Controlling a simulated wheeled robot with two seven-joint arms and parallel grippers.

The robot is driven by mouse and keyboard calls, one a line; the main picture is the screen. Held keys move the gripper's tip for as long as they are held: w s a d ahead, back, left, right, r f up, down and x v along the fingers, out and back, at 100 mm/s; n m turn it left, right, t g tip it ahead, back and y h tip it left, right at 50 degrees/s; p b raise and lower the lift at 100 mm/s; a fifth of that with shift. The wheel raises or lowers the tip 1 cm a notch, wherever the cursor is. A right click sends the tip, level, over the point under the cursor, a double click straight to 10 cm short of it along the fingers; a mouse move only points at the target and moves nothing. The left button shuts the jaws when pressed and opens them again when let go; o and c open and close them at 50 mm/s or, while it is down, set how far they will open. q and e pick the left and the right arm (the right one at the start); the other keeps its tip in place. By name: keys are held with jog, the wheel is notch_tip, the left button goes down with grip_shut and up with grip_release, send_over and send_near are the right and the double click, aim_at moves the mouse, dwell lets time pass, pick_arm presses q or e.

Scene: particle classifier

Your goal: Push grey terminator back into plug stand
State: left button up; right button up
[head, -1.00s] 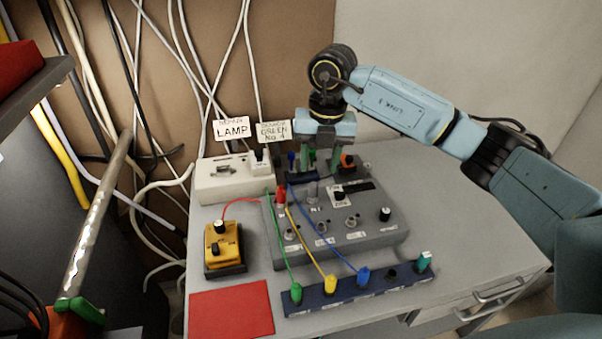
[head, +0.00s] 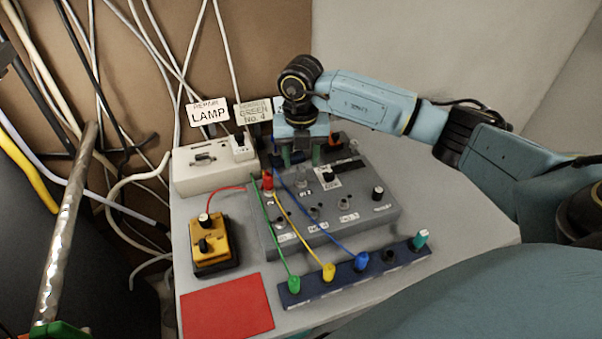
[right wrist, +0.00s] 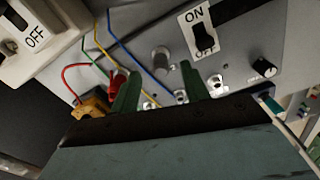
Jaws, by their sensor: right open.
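A grey cylindrical plug (head: 302,177), apparently the grey terminator, stands at the back of the grey classifier box. It shows clearly in the right wrist view (right wrist: 161,59). My right gripper (head: 302,155) is open, with its green fingers pointing down behind the plug in the head view. In the right wrist view the fingers (right wrist: 160,84) appear on either side of the plug, apart from it. A dark blue plug strip (head: 325,288) lies in front, holding several coloured plugs. A dark stand behind the box is partly hidden by my gripper; I cannot tell which one is the plug stand.
The grey box (head: 345,235) has knobs, sockets and leads running to the strip. A red plug (head: 267,181) stands left of the grey one. A white lamp switch box (head: 200,174), yellow box (head: 211,246) and red mat (head: 227,306) lie left. The table's right side is clear.

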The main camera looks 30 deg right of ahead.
aim_at(301, 166)
notch_tip(301, 166, down, 4)
jog(key=shift+s+a+r, duration=0.1)
jog(key=shift+s, duration=0.05)
jog(key=shift+c, duration=0.4)
grip_shut()
pick_arm(q)
jog(key=shift+s+a+f, duration=0.15)
jog(key=shift+s+a, duration=0.1)
jog(key=shift+s, duration=0.35)
jog(key=shift+w, duration=0.1)
